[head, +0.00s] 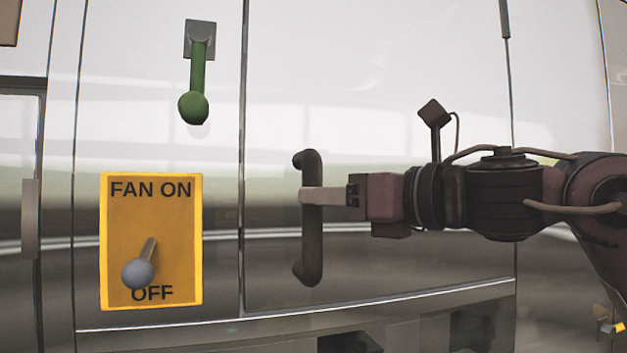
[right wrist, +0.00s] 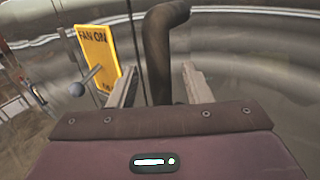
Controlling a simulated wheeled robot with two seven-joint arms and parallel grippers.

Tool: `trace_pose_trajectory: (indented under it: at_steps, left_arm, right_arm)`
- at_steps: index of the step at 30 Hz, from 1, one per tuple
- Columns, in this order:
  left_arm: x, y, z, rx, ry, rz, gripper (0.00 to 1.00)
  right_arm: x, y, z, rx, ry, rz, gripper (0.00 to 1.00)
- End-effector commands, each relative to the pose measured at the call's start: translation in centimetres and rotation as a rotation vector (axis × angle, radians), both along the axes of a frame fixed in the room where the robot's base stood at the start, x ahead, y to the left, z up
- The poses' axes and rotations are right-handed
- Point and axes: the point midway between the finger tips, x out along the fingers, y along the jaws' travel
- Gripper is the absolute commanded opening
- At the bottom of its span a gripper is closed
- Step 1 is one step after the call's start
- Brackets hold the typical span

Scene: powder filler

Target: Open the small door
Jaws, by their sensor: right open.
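The small door (head: 420,255) is a shiny metal panel and looks closed, flush with the panels around it. Its dark vertical bar handle (head: 312,262) is near the door's left edge. My right gripper (head: 308,196) reaches in from the right at the handle's middle, its finger crossing in front of the bar. In the right wrist view the handle (right wrist: 158,60) rises between the two open fingers of the gripper (right wrist: 160,88). I cannot tell whether either finger touches the bar. My left gripper is not in view.
Left of the door is a yellow fan switch plate (head: 180,235) with a grey-knobbed lever (head: 138,272) pointing down toward OFF. Above it hangs a green-knobbed lever (head: 194,105). Another panel with a flat handle (head: 30,218) stands at the far left.

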Motion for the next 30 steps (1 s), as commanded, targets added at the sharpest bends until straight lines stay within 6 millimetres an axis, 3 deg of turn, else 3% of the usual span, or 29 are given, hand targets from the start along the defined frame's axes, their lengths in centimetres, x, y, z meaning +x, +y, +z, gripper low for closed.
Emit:
trace_pose_trajectory:
  at_steps: [1,6,16,26,30]
  left_arm:
    - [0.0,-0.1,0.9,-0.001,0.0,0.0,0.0]
    - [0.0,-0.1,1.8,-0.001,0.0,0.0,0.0]
    - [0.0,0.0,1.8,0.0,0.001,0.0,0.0]
    - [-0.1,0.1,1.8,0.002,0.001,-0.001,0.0]
    - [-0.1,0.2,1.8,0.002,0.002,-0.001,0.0]
  right_arm:
    - [0.5,0.7,0.3,-0.001,0.004,0.002,0.45]
    - [1.6,2.0,0.2,0.002,0.004,0.0,0.45]
    - [1.9,2.4,-0.1,0.001,0.002,-0.001,0.45]
    - [1.9,2.4,0.0,0.002,0.002,-0.001,0.03]
    - [1.9,2.4,0.0,0.003,0.002,-0.001,0.0]
